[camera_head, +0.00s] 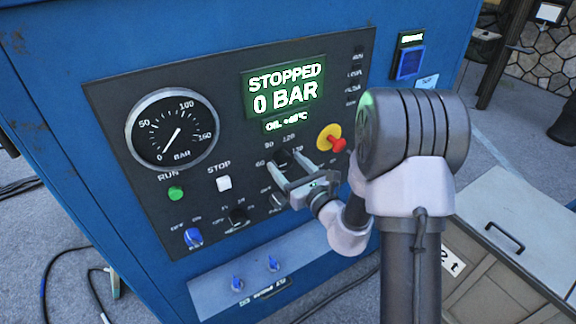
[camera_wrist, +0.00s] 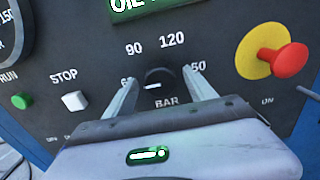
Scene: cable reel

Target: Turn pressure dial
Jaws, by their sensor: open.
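The pressure dial (camera_wrist: 158,82) is a small black knob on the dark control panel. Around it are the marks 60, 90, 120 and 150, with BAR below. Its white pointer line lies nearly level, on the left side towards the 60 mark. My gripper (camera_wrist: 161,77) is open, with one finger on each side of the dial. I cannot tell whether either finger touches it. In the head view the dial (camera_head: 283,157) is partly hidden by my gripper (camera_head: 287,168). The display (camera_head: 285,90) reads STOPPED, 0 BAR.
A red knob on a yellow disc (camera_wrist: 272,57) is close right of my gripper. The green RUN button (camera_head: 176,193) and white STOP button (camera_head: 224,183) are to the left. The round gauge (camera_head: 172,129) is upper left. Blue knobs (camera_head: 193,237) sit lower.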

